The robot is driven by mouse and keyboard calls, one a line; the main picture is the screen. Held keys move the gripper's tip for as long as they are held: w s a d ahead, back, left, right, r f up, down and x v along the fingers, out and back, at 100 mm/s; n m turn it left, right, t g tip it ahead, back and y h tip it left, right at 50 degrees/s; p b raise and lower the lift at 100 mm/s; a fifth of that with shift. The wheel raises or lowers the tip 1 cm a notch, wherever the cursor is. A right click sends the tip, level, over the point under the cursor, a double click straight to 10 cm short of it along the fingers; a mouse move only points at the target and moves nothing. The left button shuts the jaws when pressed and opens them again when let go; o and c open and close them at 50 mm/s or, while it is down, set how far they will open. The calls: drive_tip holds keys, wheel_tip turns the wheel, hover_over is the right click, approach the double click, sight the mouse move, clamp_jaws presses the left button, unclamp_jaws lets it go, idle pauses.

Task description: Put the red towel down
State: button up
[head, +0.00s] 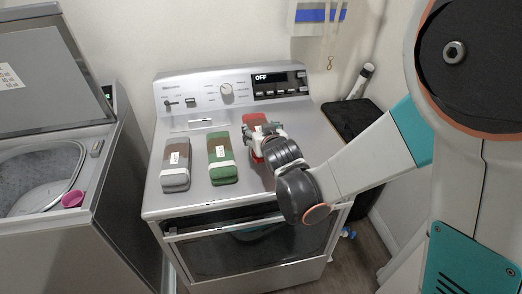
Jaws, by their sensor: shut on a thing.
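The red towel (255,121) is a folded bundle at the right part of the dryer's silver top (198,143). My gripper (262,135) reaches over it from the front right and is shut on it. The wrist and fingers cover much of the towel. I cannot tell whether the towel touches the surface or is held just above it. A green and brown towel (222,171) and a grey and brown towel (175,178), both banded with labels, lie on the dryer top to the left.
An open top-load washer (60,225) stands at the left, with a pink cup (73,199) by its drum opening. The control panel (233,90) rises behind the dryer top. A dark bin (352,118) stands at the right. The dryer top's front strip is clear.

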drive_tip(key=shift+f+b, duration=1.5)
drive_tip(key=shift+f, duration=0.95)
drive_tip(key=shift+f, duration=0.15)
drive_tip(key=o, duration=1.1)
